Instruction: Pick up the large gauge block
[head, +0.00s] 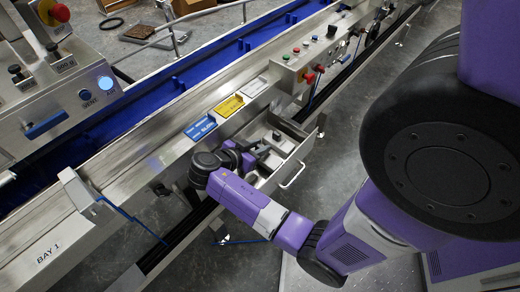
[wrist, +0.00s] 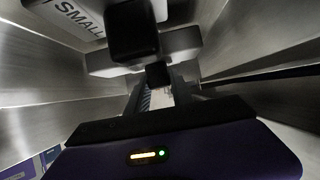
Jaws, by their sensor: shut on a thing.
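A grey metal block, which I take as the large gauge block (wrist: 180,43), sits crosswise between the two black fingertips of my gripper (wrist: 145,52) in the wrist view. The gripper is shut on it. In the head view my gripper (head: 262,152) reaches down into an open metal drawer (head: 297,160) on the side of the conveyor. The block is hard to make out there, partly hidden by my wrist. I cannot tell whether it still touches the drawer floor.
Drawer walls stand close on both sides in the wrist view. A plate lettered "SMALL" (wrist: 78,15) lies at upper left. Blue (head: 201,128) and yellow (head: 229,106) label plates sit on the conveyor rail above the drawer. A control box (head: 305,60) stands beyond.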

